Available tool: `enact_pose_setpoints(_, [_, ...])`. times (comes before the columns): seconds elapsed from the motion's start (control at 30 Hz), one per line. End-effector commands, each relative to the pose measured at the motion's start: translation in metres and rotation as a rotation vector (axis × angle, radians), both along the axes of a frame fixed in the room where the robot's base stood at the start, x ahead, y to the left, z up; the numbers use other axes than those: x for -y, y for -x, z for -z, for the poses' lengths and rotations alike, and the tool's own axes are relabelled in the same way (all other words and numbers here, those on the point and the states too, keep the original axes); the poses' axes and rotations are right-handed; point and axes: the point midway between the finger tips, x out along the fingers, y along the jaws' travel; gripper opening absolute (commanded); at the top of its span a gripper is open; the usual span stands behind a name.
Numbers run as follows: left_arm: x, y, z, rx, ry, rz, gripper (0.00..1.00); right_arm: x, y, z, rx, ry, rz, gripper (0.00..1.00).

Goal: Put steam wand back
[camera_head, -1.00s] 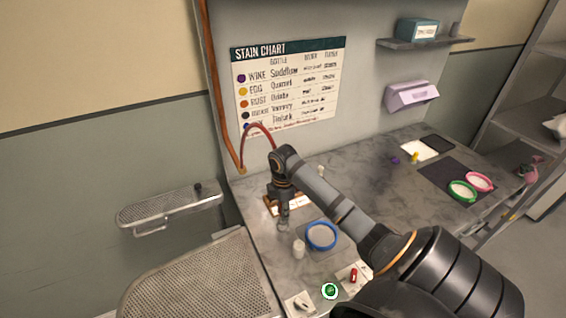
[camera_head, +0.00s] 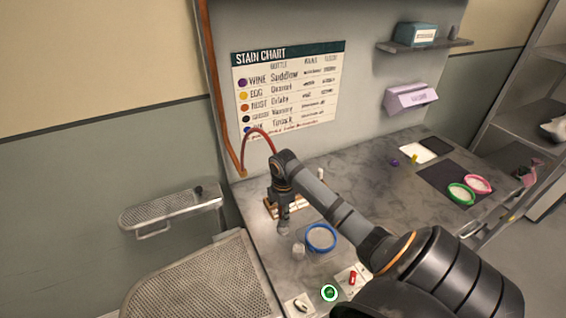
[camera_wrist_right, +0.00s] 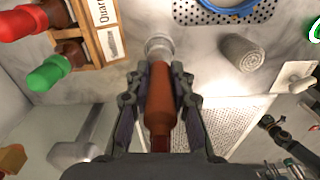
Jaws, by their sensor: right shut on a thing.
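My right gripper (camera_head: 283,212) is over the grey counter, beside the wooden bottle rack. In the right wrist view my right gripper (camera_wrist_right: 158,88) is shut around the brown handle of the steam wand (camera_wrist_right: 160,105). The wand's pale round tip (camera_wrist_right: 158,47) sticks out past the fingers, towards the counter. In the head view the arm hides most of the wand. A red hose (camera_head: 258,133) arches from the copper pipe (camera_head: 213,90) on the wall to behind my right wrist.
The wooden rack (camera_wrist_right: 97,42) holds bottles with red and green caps. A perforated metal shelf (camera_head: 170,208) and perforated board (camera_head: 200,280) are at left. The counter's middle is clear.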

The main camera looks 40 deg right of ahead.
Motion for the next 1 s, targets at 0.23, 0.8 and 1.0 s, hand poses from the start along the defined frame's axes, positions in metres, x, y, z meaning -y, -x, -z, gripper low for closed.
enact_pose_setpoints(0.23, [0.0000, 0.0007, 0.0004, -0.001, 0.000, 0.000, 0.00, -0.0001, -0.0002, 0.0003, 0.001, 0.000, -0.001, 0.00])
enact_pose_setpoints(0.8, [-0.0002, 0.0005, -0.0034, -0.001, 0.000, 0.000, 0.00, -0.0006, -0.0003, 0.0062, 0.001, -0.001, -0.001, 0.00])
enact_pose_setpoints(1.0, [-0.0002, 0.0004, -0.0033, 0.000, 0.000, 0.000, 0.00, -0.0005, -0.0003, 0.0067, 0.001, -0.001, -0.001, 0.00])
